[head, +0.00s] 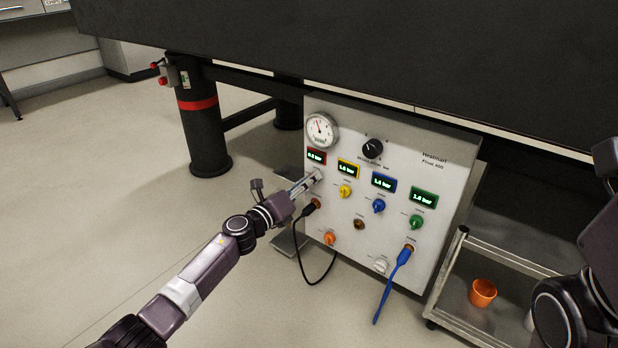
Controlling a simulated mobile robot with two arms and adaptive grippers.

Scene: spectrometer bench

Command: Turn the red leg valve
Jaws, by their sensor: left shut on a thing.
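The white control panel (445,178) hangs under the dark table. It has red (316,156), yellow (347,169), blue (383,182) and green (424,197) framed displays, with small lit readings. Yellow (345,191), blue (378,206) and green (415,222) valve knobs sit below their displays. My left gripper (314,178) reaches the panel just below the red display and is shut on the valve there. Its fingers hide the red valve knob, so its angle cannot be told. My right arm shows at the right edge; its gripper is out of view.
A black-needle gauge (322,130) and black selector knob (372,148) are above. A black cable and a blue plug (401,260) hang from the panel. A red-banded table leg (199,130) stands left; a cart (450,295) with an orange cup (482,293) stands right.

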